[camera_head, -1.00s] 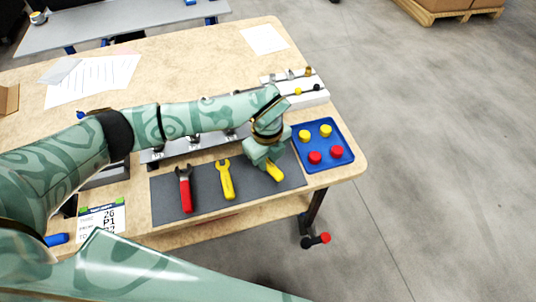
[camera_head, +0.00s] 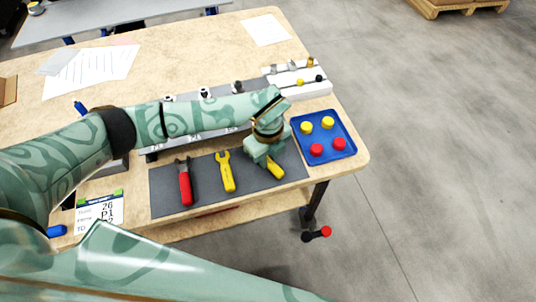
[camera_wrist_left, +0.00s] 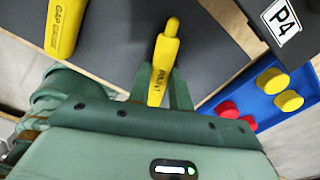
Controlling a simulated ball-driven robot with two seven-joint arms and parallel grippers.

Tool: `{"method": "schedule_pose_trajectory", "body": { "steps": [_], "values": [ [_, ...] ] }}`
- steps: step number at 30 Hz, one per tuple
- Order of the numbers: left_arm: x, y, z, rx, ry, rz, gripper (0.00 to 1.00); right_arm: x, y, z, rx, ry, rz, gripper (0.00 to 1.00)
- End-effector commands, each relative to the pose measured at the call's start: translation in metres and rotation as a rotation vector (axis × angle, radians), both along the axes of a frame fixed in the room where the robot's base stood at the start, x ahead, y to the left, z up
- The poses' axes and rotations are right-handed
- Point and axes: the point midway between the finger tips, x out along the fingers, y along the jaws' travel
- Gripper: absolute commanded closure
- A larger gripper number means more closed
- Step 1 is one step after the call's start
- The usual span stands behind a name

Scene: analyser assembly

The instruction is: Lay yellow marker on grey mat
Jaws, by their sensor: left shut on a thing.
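The yellow marker (camera_head: 275,169) is at the right end of the grey mat (camera_head: 207,192), its near end sticking out from under my left gripper (camera_head: 263,157). In the left wrist view, the marker (camera_wrist_left: 166,48) lies between the two fingers of my left gripper (camera_wrist_left: 163,88), which are shut on it. Dark mat surface (camera_wrist_left: 112,50) shows behind it. The marker is on or just above the mat; I cannot tell if it touches. My right gripper is out of view.
A red-handled tool (camera_head: 185,187) and a yellow spanner (camera_head: 227,174) lie on the mat to the left. A blue tray (camera_head: 334,137) with red and yellow caps stands close on the right. A white rack (camera_head: 305,88) is behind. The table edge runs along the front.

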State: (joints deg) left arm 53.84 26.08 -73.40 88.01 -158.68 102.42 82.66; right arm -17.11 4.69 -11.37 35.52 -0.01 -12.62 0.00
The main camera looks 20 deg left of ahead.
Motion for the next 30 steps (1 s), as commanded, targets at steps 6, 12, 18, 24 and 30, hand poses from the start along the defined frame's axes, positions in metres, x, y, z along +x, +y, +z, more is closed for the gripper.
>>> {"method": "schedule_pose_trajectory", "body": {
  "steps": [6, 12, 18, 24, 30],
  "values": [
    [0.0, 0.0, -0.005, 0.001, 0.001, 0.001, 1.0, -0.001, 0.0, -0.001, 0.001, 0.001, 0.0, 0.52],
    [0.0, 0.0, -0.005, 0.001, 0.001, 0.0, 0.54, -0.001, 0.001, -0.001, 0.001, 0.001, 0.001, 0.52],
    [0.0, 0.0, -0.005, 0.001, 0.001, 0.0, 0.54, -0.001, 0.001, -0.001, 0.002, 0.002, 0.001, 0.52],
    [0.001, 0.0, 0.019, -0.001, -0.004, 0.0, 0.54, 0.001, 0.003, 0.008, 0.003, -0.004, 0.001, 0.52],
    [0.001, 0.0, 0.073, 0.001, -0.006, 0.0, 0.54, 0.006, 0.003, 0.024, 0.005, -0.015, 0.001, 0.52]
  ]
}}
